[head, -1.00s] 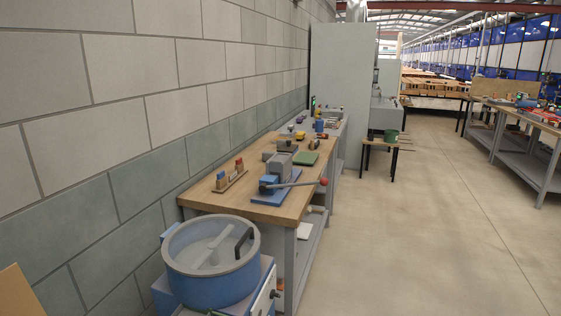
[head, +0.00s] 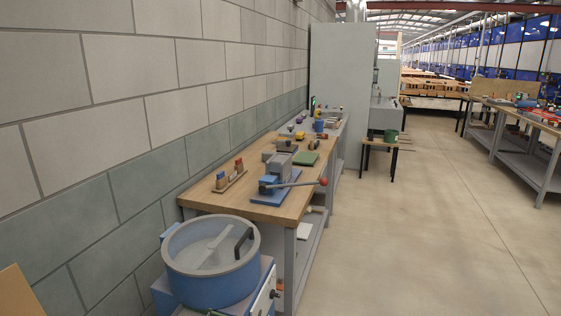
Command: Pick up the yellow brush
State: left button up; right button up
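I cannot clearly make out a yellow brush. A small yellow object (head: 300,136) lies on the wooden workbench (head: 262,209) towards its far end, too small to tell whether it is a brush. A rack of small upright pieces (head: 230,177) with coloured tops stands on the near left part of the bench. Neither of my grippers is in view.
A blue lever device (head: 277,188) with a red knob stands on the bench. A round blue drum machine (head: 212,262) stands before it. A wall runs along the left. The floor (head: 430,230) is clear.

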aim_at(300, 135)
jog(key=i+l+z, duration=0.25)
jog(key=l, duration=0.25)
jog(key=i+l, duration=0.25)
jog(key=i, duration=0.25)
jog(key=i+l+z, duration=0.1)
jog(key=i+l, duration=0.2)
jog(key=i, duration=0.2)
jog(key=i+l+z, duration=0.1)
jog(key=i, duration=0.4)
jog(key=i+l, duration=0.3)
jog(key=i, duration=2.4)
jog(key=i+u, duration=0.2)
jog(key=i, duration=0.3)
jog(key=i+l+u, duration=0.2)
jog(key=i, duration=0.25)
jog(key=i+u, duration=0.15)
jog(key=u, duration=0.25)
jog(key=i+u, duration=0.2)
jog(key=u, duration=0.25)
jog(key=i+u, duration=0.2)
jog(key=u, duration=0.2)
jog(key=i+u, duration=0.2)
jog(key=u, duration=0.3)
jog(key=i+u, duration=0.2)
jog(key=u, duration=0.25)
jog(key=i+l+u, duration=0.15)
jog(key=u, duration=0.35)
